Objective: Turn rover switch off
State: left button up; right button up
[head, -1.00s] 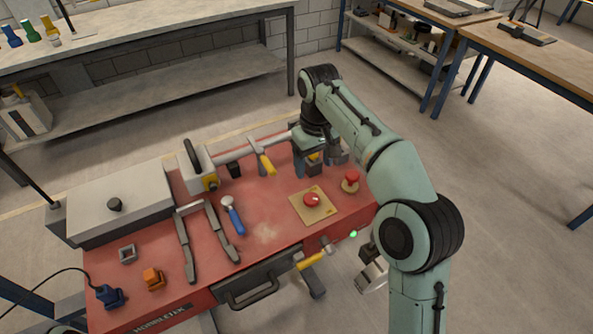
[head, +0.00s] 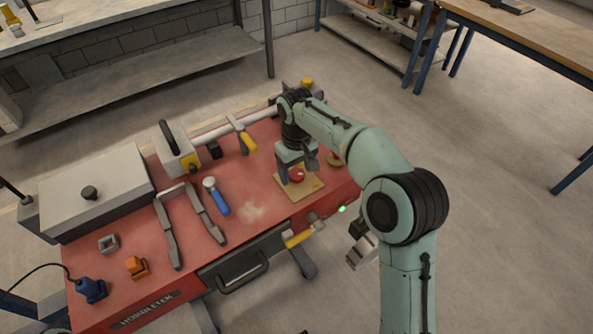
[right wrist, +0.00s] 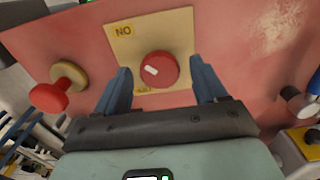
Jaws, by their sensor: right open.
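A round red rotary switch (head: 297,175) with a white mark sits on a square tan plate (head: 312,186) on the red bench top. It also shows in the right wrist view (right wrist: 167,79), with "NO" lettering on its plate (right wrist: 125,45). My right gripper (head: 295,166) is open over the switch, pointing down. In the right wrist view its two blue-grey fingers (right wrist: 160,68) stand on either side of the red knob with gaps on both sides. I cannot tell how deep the fingers reach. My left gripper is not in view.
A red mushroom button (right wrist: 48,97) stands near the switch. A yellow-handled valve (head: 298,238) is on the bench's front. A blue-handled tool (head: 217,198), a grey U-shaped handle (head: 166,229) and a grey box (head: 95,192) lie left. A pipe with a yellow lever (head: 247,141) runs behind.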

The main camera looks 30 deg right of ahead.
jog(key=shift+f, duration=0.15)
jog(key=c, duration=1)
jog(key=shift+c, duration=0.2)
